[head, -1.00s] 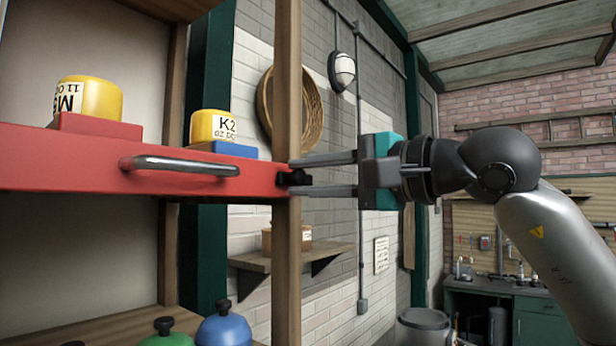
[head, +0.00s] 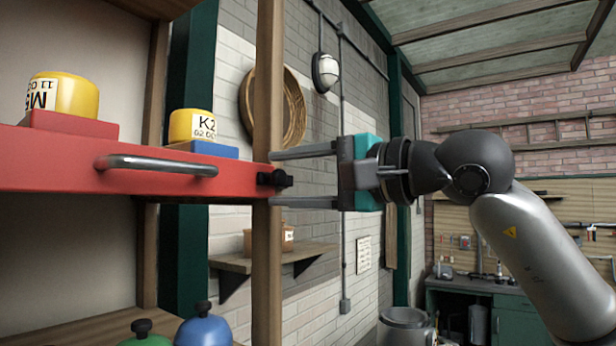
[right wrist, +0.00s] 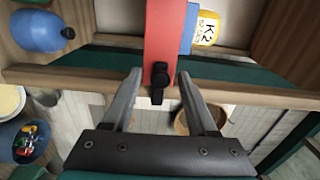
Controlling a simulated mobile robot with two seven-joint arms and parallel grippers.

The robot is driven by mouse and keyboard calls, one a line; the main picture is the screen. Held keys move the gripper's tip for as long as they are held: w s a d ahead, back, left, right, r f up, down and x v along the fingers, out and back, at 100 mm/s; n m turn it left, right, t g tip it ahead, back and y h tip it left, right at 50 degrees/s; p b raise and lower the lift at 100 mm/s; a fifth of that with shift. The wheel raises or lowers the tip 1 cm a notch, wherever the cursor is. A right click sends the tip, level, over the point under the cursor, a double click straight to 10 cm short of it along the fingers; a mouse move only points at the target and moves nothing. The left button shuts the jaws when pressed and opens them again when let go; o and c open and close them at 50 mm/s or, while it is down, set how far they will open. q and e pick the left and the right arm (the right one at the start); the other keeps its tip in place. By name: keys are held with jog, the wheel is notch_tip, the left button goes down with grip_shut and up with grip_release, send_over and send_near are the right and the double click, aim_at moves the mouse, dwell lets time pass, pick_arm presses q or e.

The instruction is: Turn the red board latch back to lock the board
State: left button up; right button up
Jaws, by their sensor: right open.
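The red board (head: 60,160) lies level across the shelf, with a metal handle on its front. Its black latch (head: 275,179) sits at the board's right end, by the wooden post; it also shows in the right wrist view (right wrist: 158,80). My right gripper (head: 272,178) is open, one finger above the latch and one below, with a gap to each. In the right wrist view my fingers (right wrist: 160,75) stand on either side of the latch. The latch's exact turn is hard to tell. My left gripper is not in view.
A yellow tin (head: 65,95) on a red block and a yellow K2 tin (head: 193,126) on a blue block stand along the board. A green lidded pot (head: 144,338) and a blue one (head: 204,330) are below. The wooden post (head: 267,270) stands beside my fingers.

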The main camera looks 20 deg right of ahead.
jog(key=b+v, duration=0.4)
jog(key=v, duration=1.1)
